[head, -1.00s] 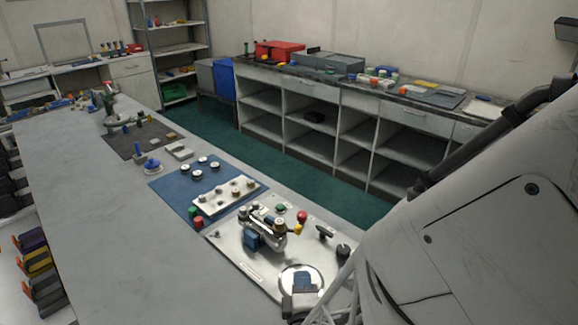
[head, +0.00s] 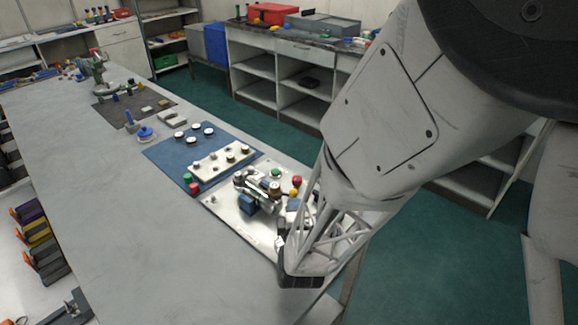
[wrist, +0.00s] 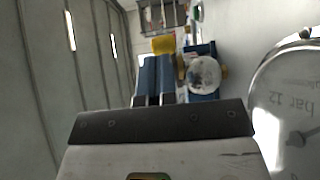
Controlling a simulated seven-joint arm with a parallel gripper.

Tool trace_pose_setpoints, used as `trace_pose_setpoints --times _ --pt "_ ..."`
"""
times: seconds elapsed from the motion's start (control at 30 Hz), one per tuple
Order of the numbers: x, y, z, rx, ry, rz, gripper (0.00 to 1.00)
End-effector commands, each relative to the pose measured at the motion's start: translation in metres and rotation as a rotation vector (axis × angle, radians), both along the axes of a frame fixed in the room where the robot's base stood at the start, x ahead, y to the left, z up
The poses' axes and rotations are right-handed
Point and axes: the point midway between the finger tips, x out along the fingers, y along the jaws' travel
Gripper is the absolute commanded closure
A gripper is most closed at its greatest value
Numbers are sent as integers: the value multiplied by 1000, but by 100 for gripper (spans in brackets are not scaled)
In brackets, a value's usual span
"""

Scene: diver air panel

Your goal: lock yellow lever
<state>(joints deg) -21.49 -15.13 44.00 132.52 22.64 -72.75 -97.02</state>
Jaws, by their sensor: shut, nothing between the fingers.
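The yellow lever (wrist: 163,44) shows in the wrist view as a small yellow piece just beyond my fingertips. In the head view a small yellow part (head: 293,193) sits beside a red knob (head: 297,181) on the pale metal panel (head: 228,216). My gripper (wrist: 157,60) has blue fingers, shut together and empty, pointing at the yellow piece. I cannot tell whether they touch it. In the head view my arm and gripper cover the panel's right part.
A round pressure gauge (wrist: 297,110) is close on the right in the wrist view. A blue valve body with a round metal end (wrist: 204,75) stands right of my fingers. In the head view a blue mat (head: 165,153) with a white block lies behind the panel.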

Motion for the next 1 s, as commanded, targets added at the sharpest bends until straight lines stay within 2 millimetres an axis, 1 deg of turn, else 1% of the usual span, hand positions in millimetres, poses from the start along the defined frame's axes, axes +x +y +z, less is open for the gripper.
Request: trace_pose_setpoints --times 0.1,0.27,1.0 --pt "10 0 0 0 0 0 100" --pt "16 0 0 0 0 1 100" --pt "19 -2 0 -1 1 29 100"
